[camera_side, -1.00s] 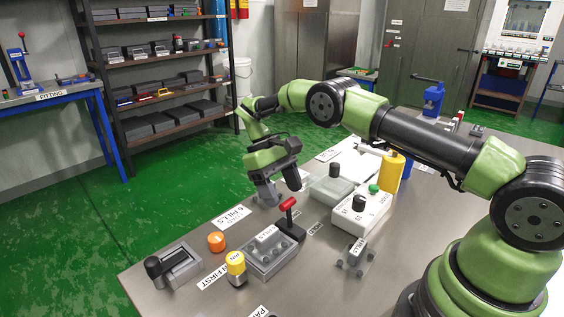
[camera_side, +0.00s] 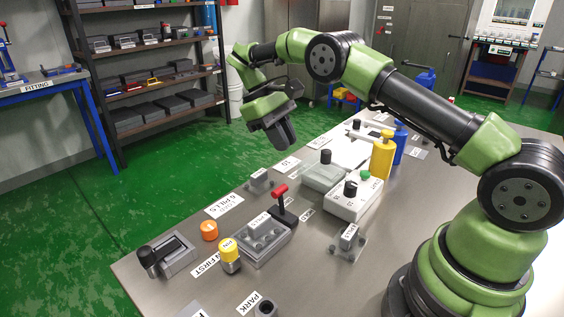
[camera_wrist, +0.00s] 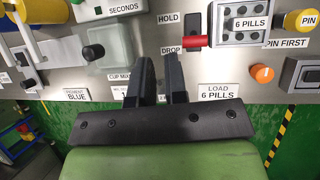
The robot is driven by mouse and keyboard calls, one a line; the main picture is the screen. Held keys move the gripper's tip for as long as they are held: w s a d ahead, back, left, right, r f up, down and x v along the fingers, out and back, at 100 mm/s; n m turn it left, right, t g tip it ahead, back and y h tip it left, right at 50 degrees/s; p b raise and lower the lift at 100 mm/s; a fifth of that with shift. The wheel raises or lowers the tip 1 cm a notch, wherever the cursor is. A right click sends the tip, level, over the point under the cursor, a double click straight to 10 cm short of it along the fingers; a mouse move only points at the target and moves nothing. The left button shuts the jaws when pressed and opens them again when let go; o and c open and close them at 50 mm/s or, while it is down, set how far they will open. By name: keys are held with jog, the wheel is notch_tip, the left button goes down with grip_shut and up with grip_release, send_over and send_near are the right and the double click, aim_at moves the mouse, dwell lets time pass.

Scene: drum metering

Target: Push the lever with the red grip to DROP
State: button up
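The lever with the red grip (camera_side: 281,191) rises from a dark base on the bench, beside the grey pill block (camera_side: 262,243). In the wrist view the red grip (camera_wrist: 195,42) shows right of the HOLD label (camera_wrist: 169,19) and the DROP label (camera_wrist: 172,50). It appears nearer DROP in the picture, but its raised height makes its exact setting hard to tell. My gripper (camera_side: 284,143) hangs above the bench's far edge, behind and clear of the lever. In the wrist view its two fingers (camera_wrist: 159,66) stand apart with an empty gap, left of the lever.
An orange button (camera_side: 209,230), a yellow PIN knob (camera_side: 229,252) and a black-handled unit (camera_side: 170,255) stand left of the lever. A white box with dials (camera_side: 352,198) and a yellow bottle (camera_side: 383,155) stand right. The air around my gripper is free.

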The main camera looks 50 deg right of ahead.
jog(key=d+r+t+h, duration=0.1)
jog(key=d+h, duration=0.1)
jog(key=d, duration=0.2)
jog(key=d+r+n+t+h, duration=0.1)
jog(key=d+h, duration=0.1)
jog(key=d, duration=0.2)
jog(key=d+r+n+t+h, duration=0.1)
jog(key=d+h, duration=0.1)
jog(key=d, duration=0.3)
jog(key=shift+w, duration=0.2)
grip_shut()
jog(key=w+d+r+n+t+h, duration=0.1)
jog(key=d+r+n+t+h, duration=0.15)
jog(key=d+n+t, duration=0.3)
jog(key=s+a+f+n+t+y, duration=0.1)
jog(key=s+a+f+n+y, duration=0.1)
jog(key=s+a+n+y, duration=0.45)
jog(key=s+a+f+n+t+y, duration=0.1)
jog(key=s+a+n+y, duration=0.2)
jog(key=s+a+y, duration=0.65)
jog(key=h, duration=0.2)
send_near(281, 202)
jog(key=s+a+f, duration=0.2)
jog(key=w, duration=0.1)
jog(key=w+f, duration=0.1)
jog(key=w, duration=0.1)
jog(key=shift+a, duration=0.1)
jog(key=shift+w+f, duration=0.1)
jog(key=shift+w, duration=0.45)
